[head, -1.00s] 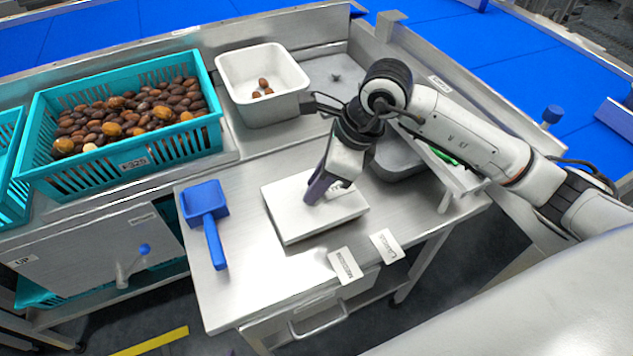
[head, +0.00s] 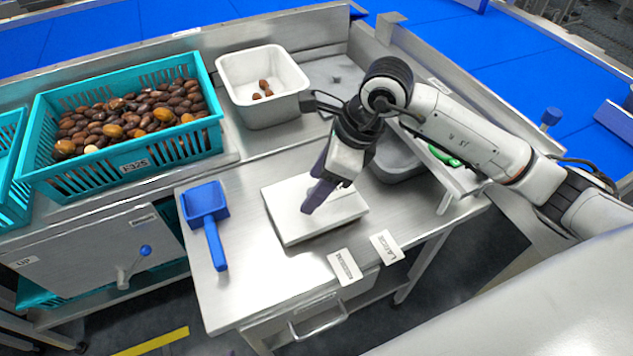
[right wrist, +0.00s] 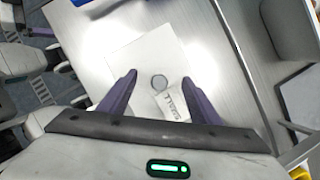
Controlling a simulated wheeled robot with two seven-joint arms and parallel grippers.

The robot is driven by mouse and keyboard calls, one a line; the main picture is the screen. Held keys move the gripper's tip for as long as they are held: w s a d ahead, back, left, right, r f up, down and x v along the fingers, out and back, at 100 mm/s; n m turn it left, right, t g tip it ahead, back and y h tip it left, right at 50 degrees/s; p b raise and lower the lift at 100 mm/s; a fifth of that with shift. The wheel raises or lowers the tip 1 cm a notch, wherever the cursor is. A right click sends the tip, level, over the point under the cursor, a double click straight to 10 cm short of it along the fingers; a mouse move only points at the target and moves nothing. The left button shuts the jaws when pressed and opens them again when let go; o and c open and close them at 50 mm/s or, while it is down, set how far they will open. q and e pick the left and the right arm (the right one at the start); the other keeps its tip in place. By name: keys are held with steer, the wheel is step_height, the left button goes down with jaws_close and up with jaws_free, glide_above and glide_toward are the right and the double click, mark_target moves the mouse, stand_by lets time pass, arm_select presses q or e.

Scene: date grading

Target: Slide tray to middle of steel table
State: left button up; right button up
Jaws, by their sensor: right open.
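The white flat tray (head: 345,207) lies on the steel table (head: 255,280), near its middle, right of a blue scoop. My right gripper (head: 312,208) reaches over the tray from the upper right, its purple fingers pointing down at it. In the right wrist view the two fingers (right wrist: 158,79) are apart with nothing held between them. There the tray (right wrist: 143,52) shows a round grey spot and a card reading "SMALL" near the fingers. Whether the fingertips touch the tray I cannot tell. My left gripper is not in view.
The blue scoop (head: 205,203) lies left of the tray. Two label cards (head: 385,246) lie near the front edge. A white bin (head: 262,95) with a few dates and a teal crate (head: 130,168) of dates stand behind. A grey tray (head: 395,168) sits under my arm.

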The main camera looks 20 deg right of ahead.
steer(key=shift+r+p, duration=2.15)
steer(key=shift+r, duration=1.55)
